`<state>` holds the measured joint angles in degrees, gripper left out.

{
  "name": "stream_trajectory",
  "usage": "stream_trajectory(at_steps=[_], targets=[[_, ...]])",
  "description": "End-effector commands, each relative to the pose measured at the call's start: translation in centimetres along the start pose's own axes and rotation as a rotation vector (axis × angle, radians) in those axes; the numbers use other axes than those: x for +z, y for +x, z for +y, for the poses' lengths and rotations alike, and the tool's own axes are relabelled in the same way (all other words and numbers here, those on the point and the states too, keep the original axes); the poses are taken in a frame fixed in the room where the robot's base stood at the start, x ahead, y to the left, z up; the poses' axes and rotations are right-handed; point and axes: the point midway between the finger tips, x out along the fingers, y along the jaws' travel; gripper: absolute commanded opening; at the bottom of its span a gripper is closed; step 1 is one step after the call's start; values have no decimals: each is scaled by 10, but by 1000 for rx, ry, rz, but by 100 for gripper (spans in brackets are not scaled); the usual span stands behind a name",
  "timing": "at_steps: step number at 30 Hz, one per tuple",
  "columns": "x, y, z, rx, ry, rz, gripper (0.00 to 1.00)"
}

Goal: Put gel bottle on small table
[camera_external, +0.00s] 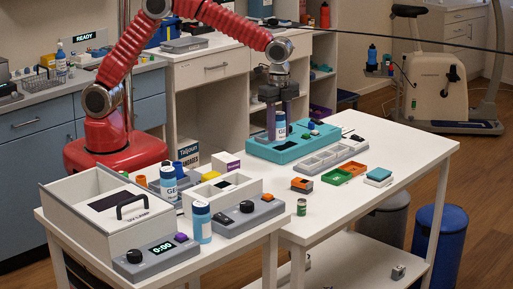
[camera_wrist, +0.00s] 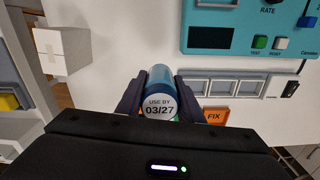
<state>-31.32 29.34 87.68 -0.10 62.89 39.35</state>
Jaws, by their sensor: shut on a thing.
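My gripper (camera_external: 277,118) is shut on a blue bottle with a white label (camera_external: 280,126), beside the teal device on the right-hand white table (camera_external: 420,150). In the wrist view the bottle's round white end (camera_wrist: 158,107) reads "USE BY 03/27", between the two dark fingers (camera_wrist: 158,95). I cannot tell whether its base touches anything. Which table is the small one is not clear.
The teal device (camera_external: 293,143) and a grey compartment tray (camera_external: 325,157) lie near my gripper. A lidded UV lamp box (camera_external: 110,215) crowds the front-left table. The right-hand table's front is fairly clear.

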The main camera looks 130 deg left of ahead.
Motion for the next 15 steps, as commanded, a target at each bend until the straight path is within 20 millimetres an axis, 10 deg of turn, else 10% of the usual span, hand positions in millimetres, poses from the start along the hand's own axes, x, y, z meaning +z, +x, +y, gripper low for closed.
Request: stream_trajectory(at_steps=[15], targets=[[-1, 8, 0, 1, 20, -2, 9]])
